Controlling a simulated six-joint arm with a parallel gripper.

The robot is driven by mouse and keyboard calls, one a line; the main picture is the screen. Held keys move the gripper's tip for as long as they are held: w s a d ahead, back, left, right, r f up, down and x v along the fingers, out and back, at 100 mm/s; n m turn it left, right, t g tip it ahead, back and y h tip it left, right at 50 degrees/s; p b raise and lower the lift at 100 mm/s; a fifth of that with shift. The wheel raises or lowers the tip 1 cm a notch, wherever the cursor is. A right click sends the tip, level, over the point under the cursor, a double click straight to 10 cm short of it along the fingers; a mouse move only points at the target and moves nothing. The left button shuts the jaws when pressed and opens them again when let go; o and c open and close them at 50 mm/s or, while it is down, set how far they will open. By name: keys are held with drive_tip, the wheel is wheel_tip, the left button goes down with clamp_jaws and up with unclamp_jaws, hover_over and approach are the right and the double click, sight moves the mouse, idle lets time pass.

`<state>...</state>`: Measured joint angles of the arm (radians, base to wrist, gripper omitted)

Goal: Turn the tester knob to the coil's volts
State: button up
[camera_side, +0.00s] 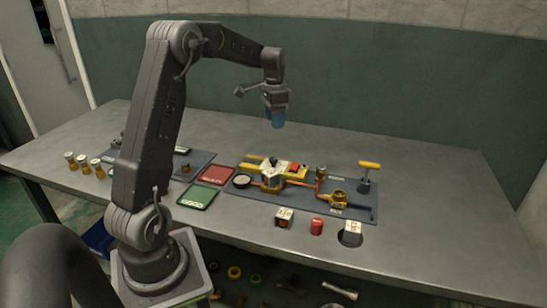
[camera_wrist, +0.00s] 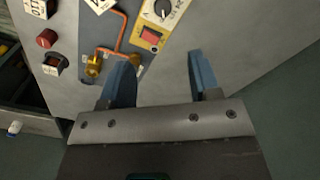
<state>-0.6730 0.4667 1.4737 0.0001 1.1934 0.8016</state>
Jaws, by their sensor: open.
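The yellow tester (camera_side: 297,174) lies on the dark mat in the middle of the table. In the wrist view the tester (camera_wrist: 147,36) shows at the top, with a round dark knob (camera_wrist: 163,8) on a white dial and a red switch below it. The dial marks and the pointer are too small to read. White labelled blocks, perhaps coils, stand at the table front (camera_side: 284,217) and at the wrist view's upper left (camera_wrist: 41,7); their volts are not legible. My gripper (camera_side: 276,121) is open and empty, high above the table behind the tester; its blue fingers (camera_wrist: 162,80) are apart.
Copper pipe with brass fittings (camera_side: 338,198) runs over the mat (camera_side: 300,204). A yellow-handled tool (camera_side: 368,170) stands at its right. A red cap (camera_side: 316,226) stands in front. Red (camera_side: 214,175) and green (camera_side: 197,197) trays lie left. The table's right side is clear.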

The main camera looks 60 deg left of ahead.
sight(273, 159)
drive_tip(key=f, duration=1.4)
drive_tip(key=shift+a+f, duration=0.15)
drive_tip(key=shift+a, duration=0.15)
drive_tip(key=shift+c, duration=0.3)
drive_tip(key=c, duration=0.9)
drive_tip(key=shift+o, duration=0.2)
